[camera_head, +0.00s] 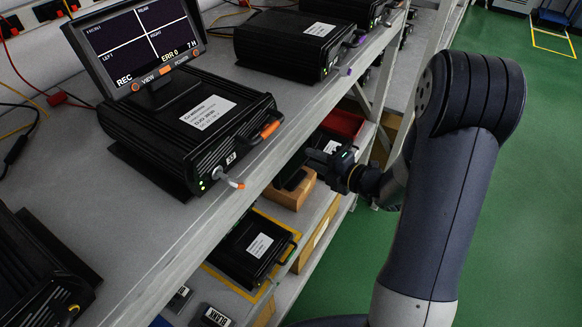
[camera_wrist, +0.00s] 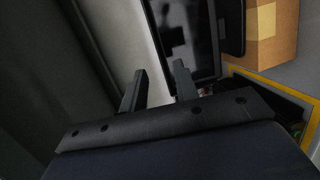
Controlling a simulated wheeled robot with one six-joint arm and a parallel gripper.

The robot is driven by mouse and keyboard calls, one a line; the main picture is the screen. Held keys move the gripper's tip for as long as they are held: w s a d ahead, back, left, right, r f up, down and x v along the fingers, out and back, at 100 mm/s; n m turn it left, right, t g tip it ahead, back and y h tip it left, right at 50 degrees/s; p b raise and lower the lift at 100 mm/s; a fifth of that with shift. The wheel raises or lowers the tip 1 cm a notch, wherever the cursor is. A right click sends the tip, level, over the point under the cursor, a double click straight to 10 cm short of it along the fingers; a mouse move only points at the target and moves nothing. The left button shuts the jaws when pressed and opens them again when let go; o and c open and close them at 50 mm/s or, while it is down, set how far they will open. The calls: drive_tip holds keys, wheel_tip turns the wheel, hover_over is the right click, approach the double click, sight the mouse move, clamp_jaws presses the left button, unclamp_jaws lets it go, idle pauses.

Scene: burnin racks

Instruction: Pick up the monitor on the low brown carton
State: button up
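The low brown carton (camera_head: 290,196) stands on the lower shelf, partly hidden by the upper shelf's edge. The small dark monitor (camera_head: 296,179) is on it, mostly hidden in the head view. In the wrist view a glossy black screen (camera_wrist: 187,45), likely the monitor's, lies just beyond my fingertips, with a rounded dark plate beside it over the carton (camera_wrist: 275,35). My gripper (camera_head: 317,156) reaches in over the lower shelf near the monitor. In the wrist view my gripper (camera_wrist: 158,78) has its two fingers apart, with nothing clearly held between them.
The upper shelf edge (camera_head: 290,120) runs close beside my gripper. A red bin (camera_head: 343,123) and a labelled black unit are behind it. Another black unit (camera_head: 253,246) sits in a yellow outline on the lower shelf. A lit monitor (camera_head: 140,45) stands above. Green floor is clear at right.

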sight(291, 164)
drive_tip(key=x, duration=0.2)
drive_tip(key=p+x, duration=0.1)
drive_tip(key=x, duration=0.2)
drive_tip(key=shift+w, duration=0.4)
drive_tip(key=shift+c, duration=0.2)
clamp_jaws()
idle(0.8)
